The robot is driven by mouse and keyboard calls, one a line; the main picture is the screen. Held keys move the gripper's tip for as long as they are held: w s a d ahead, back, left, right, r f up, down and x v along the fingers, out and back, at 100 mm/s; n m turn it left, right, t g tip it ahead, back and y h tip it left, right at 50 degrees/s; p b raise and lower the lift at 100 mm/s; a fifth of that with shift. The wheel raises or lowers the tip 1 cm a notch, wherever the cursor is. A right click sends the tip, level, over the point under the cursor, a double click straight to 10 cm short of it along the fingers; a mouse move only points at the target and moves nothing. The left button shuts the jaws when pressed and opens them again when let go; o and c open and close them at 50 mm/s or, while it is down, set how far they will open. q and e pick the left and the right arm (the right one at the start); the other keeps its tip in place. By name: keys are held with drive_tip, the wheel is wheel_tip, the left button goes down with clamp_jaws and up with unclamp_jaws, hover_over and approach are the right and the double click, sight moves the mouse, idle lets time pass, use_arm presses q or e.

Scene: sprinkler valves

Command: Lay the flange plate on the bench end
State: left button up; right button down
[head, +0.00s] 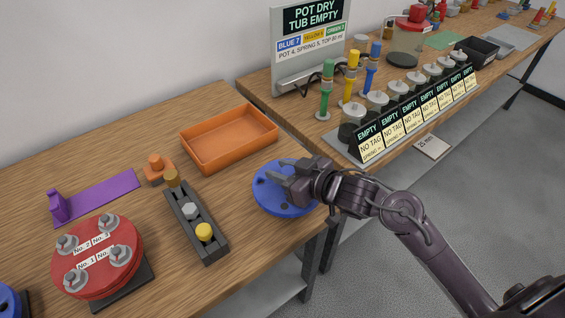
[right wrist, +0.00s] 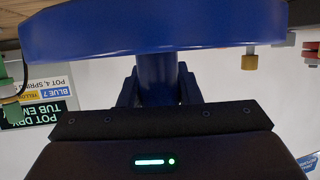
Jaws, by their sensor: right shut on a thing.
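The flange plate, a round blue disc (head: 270,200), is at the right end of the near wooden bench in the head view. My right gripper (head: 287,173) reaches over it from the right and hides part of its top. In the right wrist view the blue disc (right wrist: 150,28) spans the top, and its blue stem (right wrist: 157,80) stands between my gripper's fingers, which are shut on it. The bench end (head: 262,238) lies under and beside the disc; I cannot tell whether they touch. My left gripper is not in view.
An orange tray (head: 229,138) stands behind the disc. A dark holder (head: 196,224) with fittings stands to its left, then a red flange (head: 98,257) with several nuts. The second bench carries a sign (head: 310,45) and a row of tagged pots (head: 415,108).

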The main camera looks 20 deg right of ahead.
drive_tip(key=shift+f, duration=1.75)
drive_tip(key=shift+f, duration=0.15)
drive_tip(key=c, duration=1.1)
unclamp_jaws()
drive_tip(key=shift+s+f, duration=0.1)
drive_tip(key=shift+f, duration=0.1)
drive_tip(key=shift+o, duration=0.2)
drive_tip(key=shift+r, duration=0.15)
drive_tip(key=v, duration=1.2)
drive_tip(key=shift+b, duration=0.35)
